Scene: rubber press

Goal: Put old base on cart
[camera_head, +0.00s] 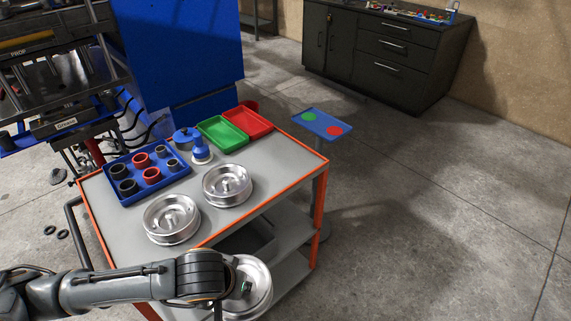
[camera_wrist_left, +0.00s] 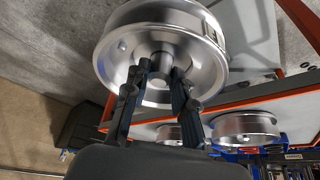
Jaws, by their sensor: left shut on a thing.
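A round silver metal base (camera_head: 254,290) is held by my left gripper (camera_head: 240,288) in front of the cart's near edge. The left wrist view shows the gripper fingers (camera_wrist_left: 158,80) shut on the central post of this base (camera_wrist_left: 130,60). The cart (camera_head: 262,166) has a grey top with an orange rim. Two similar silver bases stand on it, one at the front left (camera_head: 171,220) and one further right (camera_head: 227,186). The held base is apart from both. Most of the gripper is hidden behind the wrist in the head view. My right gripper is not in view.
On the cart are a blue tray (camera_head: 133,199) with several black and red rings, a blue-topped part (camera_head: 201,150), a green tray (camera_head: 222,135) and a red tray (camera_head: 247,122). The press (camera_head: 50,60) stands at the left. A blue button stand (camera_head: 321,124) is behind the cart's right corner.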

